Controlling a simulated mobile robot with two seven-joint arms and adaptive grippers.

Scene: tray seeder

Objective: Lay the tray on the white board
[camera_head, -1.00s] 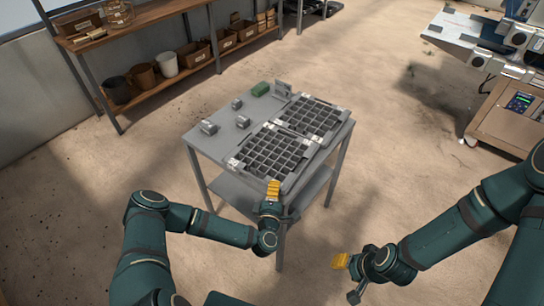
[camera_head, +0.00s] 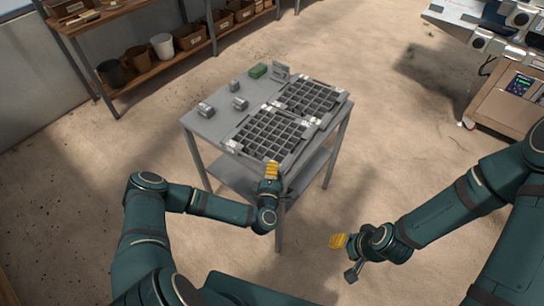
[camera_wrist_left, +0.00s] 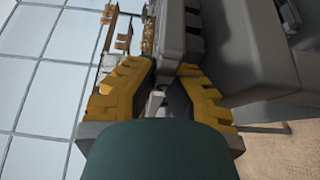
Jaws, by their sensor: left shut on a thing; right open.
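The front tray (camera_head: 268,136), a dark-celled grid with a grey frame, is at the near side of the grey table. My left gripper (camera_head: 272,170) is at its front edge, shut on it. I cannot tell whether the tray is clear of the tabletop. In the left wrist view the yellow fingers (camera_wrist_left: 162,88) flank a grey edge of the tray (camera_wrist_left: 180,40). My right gripper (camera_head: 338,241) is open and empty over the floor, right of the table. A pale board-like surface (camera_head: 455,18) shows on the machine at the upper right, partly cut off.
A second tray (camera_head: 309,98) lies close behind the front one. A shelf with pots (camera_head: 160,45) is at the back left. The floor between table and machine is clear.

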